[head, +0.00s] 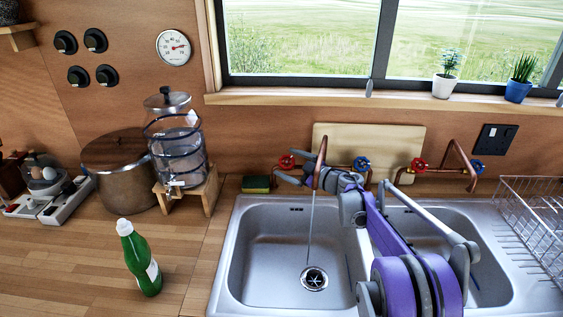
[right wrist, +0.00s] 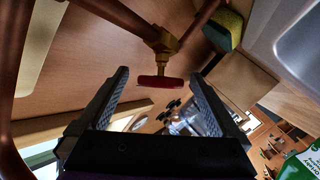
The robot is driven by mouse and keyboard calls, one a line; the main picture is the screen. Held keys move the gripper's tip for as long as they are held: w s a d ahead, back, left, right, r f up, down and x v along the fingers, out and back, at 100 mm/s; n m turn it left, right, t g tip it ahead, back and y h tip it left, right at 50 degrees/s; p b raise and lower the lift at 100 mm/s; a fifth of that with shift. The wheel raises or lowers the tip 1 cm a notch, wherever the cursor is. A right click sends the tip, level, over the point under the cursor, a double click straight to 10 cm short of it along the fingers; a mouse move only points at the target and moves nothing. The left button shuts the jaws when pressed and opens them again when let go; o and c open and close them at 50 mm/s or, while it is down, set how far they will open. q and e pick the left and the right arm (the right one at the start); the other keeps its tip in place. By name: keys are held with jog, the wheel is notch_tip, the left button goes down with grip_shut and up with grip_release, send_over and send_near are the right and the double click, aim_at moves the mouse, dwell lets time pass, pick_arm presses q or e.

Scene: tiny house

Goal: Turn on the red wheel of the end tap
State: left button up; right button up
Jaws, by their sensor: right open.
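The left tap (head: 320,160) is copper, with a red wheel (head: 286,162) at its left and a blue wheel (head: 361,163) at its right. A thin pale stream runs from its spout to the drain. The right tap (head: 460,155) has another red wheel (head: 419,165) and a blue wheel (head: 477,165). My right gripper (head: 287,174) is open at the left tap's red wheel. In the right wrist view, this red wheel (right wrist: 160,82) shows edge-on between the open fingers, with gaps on both sides. My left gripper is out of view.
A double sink (head: 238,255) lies below the taps. A sponge (head: 256,184) and a wooden board (head: 390,140) are near the left tap. A green bottle (head: 140,260) stands on the left counter, and a dish rack (head: 535,215) is at right.

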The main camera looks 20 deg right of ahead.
jog(key=v, duration=0.6)
jog(key=shift+s, duration=0.4)
jog(key=shift+d, duration=0.2)
